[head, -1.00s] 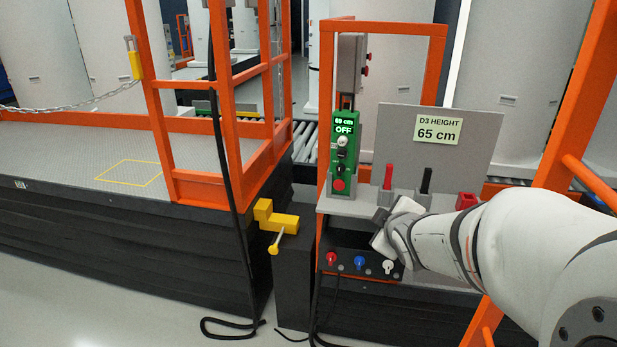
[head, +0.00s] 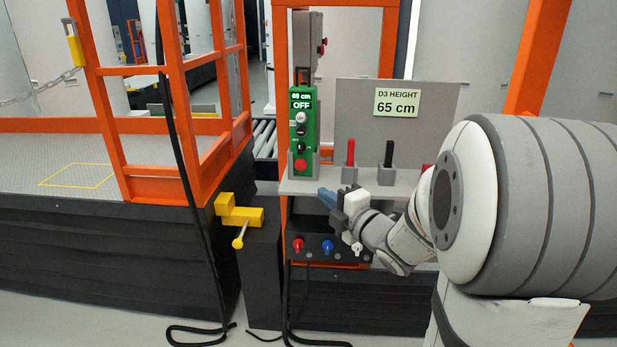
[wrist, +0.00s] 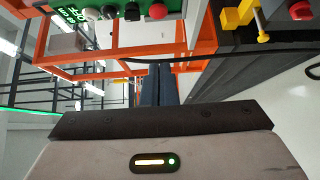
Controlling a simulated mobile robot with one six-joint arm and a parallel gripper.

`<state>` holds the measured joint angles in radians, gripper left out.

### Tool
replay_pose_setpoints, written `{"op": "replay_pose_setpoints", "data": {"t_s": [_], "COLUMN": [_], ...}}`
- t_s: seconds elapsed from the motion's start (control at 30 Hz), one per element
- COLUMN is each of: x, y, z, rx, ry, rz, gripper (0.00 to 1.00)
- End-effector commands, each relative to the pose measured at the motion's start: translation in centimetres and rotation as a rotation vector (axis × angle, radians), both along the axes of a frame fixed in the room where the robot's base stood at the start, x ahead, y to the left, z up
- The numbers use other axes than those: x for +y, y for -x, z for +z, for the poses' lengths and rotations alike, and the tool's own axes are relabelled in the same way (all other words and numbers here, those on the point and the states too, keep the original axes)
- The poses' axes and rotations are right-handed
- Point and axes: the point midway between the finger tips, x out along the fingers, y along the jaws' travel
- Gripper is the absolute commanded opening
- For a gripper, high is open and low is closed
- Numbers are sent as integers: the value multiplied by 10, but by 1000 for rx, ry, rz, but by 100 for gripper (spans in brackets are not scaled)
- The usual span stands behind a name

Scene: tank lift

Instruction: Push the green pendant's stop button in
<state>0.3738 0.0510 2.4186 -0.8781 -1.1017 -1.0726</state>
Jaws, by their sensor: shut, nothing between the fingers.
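The green pendant (head: 311,136) stands upright in a grey holder at the left end of the grey shelf. My gripper (head: 325,198) is shut and empty, just below and right of the pendant, in front of the shelf edge. Its blue-grey fingers (wrist: 158,84) show together in the wrist view, apart from the button.
A red handle (head: 350,153) and a black handle (head: 389,154) stand on the shelf (head: 318,187) right of the pendant. A sign board (head: 440,120) reads 65 cm. Below are red, blue and white knobs. A yellow bracket (head: 240,215) sticks out at left. Black cables hang nearby.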

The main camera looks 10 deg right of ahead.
Motion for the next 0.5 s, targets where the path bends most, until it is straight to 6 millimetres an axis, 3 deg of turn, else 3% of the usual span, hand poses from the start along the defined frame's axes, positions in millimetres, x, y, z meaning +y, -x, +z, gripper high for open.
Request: {"op": "replay_pose_setpoints", "data": {"t_s": [0.17,0.5], "x": [8,35], "y": [-17,-83], "z": [-1,-1], "rx": [1,1], "ry": [-1,-1], "rz": [3,3], "gripper": [0,0]}}
